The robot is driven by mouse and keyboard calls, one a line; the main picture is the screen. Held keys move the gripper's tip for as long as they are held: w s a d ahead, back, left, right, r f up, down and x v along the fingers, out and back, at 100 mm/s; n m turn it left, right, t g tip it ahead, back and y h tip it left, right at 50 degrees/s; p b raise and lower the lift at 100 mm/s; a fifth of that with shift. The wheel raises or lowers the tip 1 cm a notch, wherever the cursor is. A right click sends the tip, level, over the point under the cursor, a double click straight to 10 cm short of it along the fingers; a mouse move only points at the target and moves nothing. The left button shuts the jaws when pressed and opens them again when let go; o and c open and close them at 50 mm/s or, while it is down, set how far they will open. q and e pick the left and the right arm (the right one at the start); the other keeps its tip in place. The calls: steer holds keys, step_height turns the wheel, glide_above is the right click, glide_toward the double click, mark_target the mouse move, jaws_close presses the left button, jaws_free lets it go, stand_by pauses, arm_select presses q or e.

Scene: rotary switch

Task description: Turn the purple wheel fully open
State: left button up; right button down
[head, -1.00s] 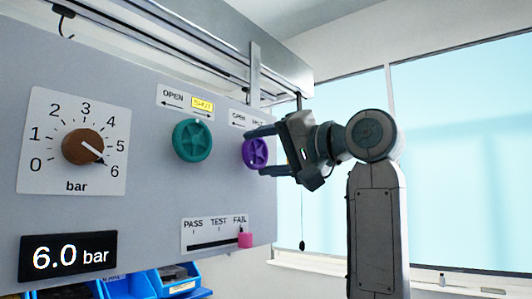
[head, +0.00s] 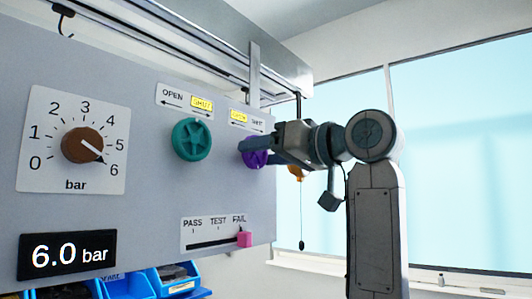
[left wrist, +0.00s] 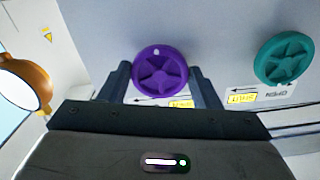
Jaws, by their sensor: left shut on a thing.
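The purple wheel (head: 256,159) is on the right part of the grey panel, partly hidden by my gripper in the head view. The left wrist view shows the whole face of the purple wheel (left wrist: 160,72) with a pale dot near its rim. My left gripper (head: 252,147) is shut on the wheel, with one finger on each side of it. Its fingers also show in the left wrist view (left wrist: 160,68). My right gripper is not in view.
A green wheel (head: 191,140) sits to the left, its SHUT label lit yellow. Further left are a brown dial (head: 84,146) pointing at 6 and a display (head: 68,256) reading 6.0 bar. A pink slider (head: 244,239) stands at FAIL. An orange-rimmed round thing (left wrist: 24,84) is near my gripper.

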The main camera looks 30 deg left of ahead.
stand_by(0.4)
arm_select(q)
steer(key=o, duration=1)
steer(key=shift+a, duration=0.1)
